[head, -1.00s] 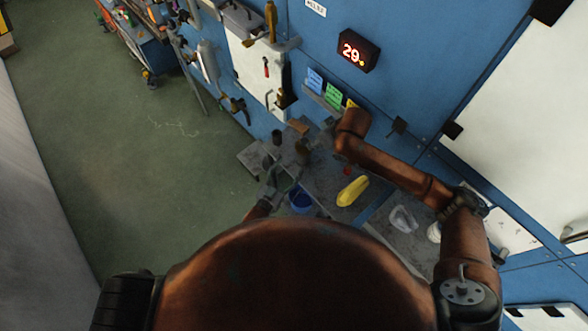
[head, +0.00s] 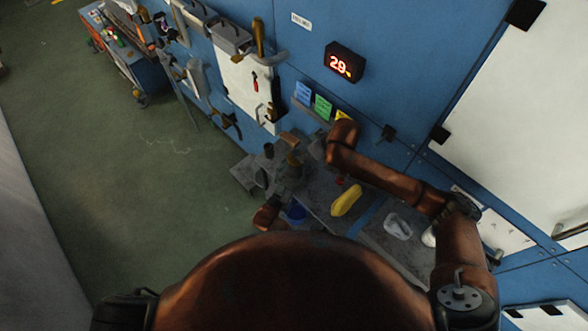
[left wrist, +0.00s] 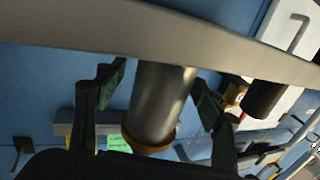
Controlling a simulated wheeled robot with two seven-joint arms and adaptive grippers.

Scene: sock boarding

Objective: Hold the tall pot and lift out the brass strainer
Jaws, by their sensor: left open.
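The tall pot (left wrist: 163,100) is a dark metal cylinder in the left wrist view, which looks upside down. A brass-coloured rim (left wrist: 148,141), apparently the strainer, shows at its mouth. In the head view the pot (head: 294,168) is small and partly hidden among grey parts. My left gripper (left wrist: 155,105) is open, with one finger on each side of the pot; I cannot tell if either touches it. My right arm reaches in from the right, and its gripper (head: 318,148) is near the pot, too small and dark to read.
A dark cylinder (head: 268,150) stands left of the pot. A blue cup (head: 296,211), a yellow object (head: 346,200) and a clear dish (head: 398,226) lie on the grey bench (head: 325,208). The blue wall with coloured notes (head: 323,106) rises behind. Open floor lies left.

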